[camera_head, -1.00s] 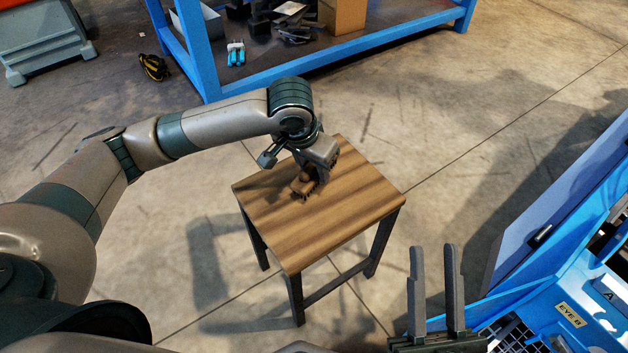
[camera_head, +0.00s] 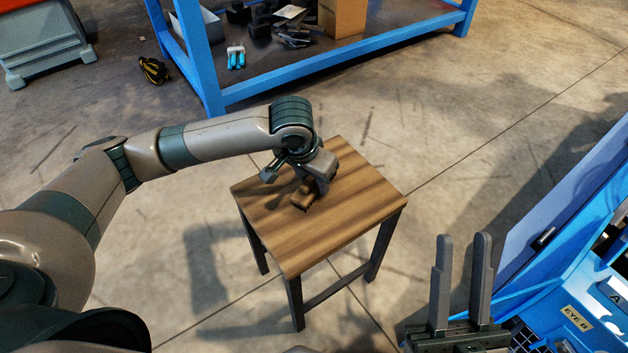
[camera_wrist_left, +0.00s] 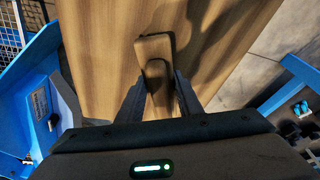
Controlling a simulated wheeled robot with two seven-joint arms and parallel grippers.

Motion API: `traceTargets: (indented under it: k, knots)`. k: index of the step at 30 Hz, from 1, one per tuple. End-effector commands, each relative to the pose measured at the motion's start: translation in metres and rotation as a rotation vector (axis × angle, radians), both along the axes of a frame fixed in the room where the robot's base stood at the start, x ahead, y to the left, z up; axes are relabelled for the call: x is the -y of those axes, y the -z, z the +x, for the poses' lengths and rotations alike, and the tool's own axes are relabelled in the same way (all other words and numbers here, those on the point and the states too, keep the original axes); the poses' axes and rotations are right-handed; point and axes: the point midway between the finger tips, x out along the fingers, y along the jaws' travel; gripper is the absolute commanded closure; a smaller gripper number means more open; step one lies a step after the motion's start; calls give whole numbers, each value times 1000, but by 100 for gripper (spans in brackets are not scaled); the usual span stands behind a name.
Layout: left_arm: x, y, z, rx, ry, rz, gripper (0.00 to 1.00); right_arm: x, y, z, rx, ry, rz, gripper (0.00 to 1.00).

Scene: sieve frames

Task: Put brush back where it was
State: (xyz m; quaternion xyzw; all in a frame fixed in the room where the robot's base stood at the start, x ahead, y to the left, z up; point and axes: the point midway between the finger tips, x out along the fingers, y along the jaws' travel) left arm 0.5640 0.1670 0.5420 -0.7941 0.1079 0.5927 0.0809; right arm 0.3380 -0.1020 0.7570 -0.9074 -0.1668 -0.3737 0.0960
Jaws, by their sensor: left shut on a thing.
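The brush (camera_head: 304,199) is a small brown wooden piece at the wooden stool top (camera_head: 300,245). My left gripper (camera_head: 316,186) is over the middle of the stool and shut on the brush. In the left wrist view the brush (camera_wrist_left: 154,48) shows as a pale wooden block between the two dark fingers (camera_wrist_left: 159,95). The gripper hides part of it, and I cannot tell whether it touches the stool top. My right gripper (camera_head: 459,285) points up at the lower right, its two grey fingers apart with nothing between them.
A blue-framed workbench (camera_head: 350,45) with a cardboard box (camera_head: 343,16) and dark parts stands behind the stool. A blue structure (camera_head: 560,235) with a label stands at the right. Most of the stool top around the brush is clear.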

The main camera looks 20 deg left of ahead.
Motion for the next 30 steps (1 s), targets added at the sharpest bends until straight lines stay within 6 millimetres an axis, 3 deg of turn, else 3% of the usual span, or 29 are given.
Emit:
traceTargets:
  k: [5,6,8,9,22,28,30]
  knots:
    - [0,1,0,0,-1,0,100,-2,2,0,-22,-3,-5,69]
    - [0,2,0,-1,0,0,65,-2,4,0,-26,-4,-6,69]
    - [0,2,0,0,0,0,51,-2,4,0,-27,-3,-5,69]
    - [0,2,0,0,0,0,49,-2,4,0,-27,-3,-5,69]
    - [0,1,0,1,0,0,49,-2,6,-1,-17,-4,-2,69]
    - [-1,-22,-5,1,-1,-1,49,-4,-1,3,-36,-6,-13,69]
    - [-2,-32,-8,1,0,0,49,-12,18,-2,-121,-24,-33,69]
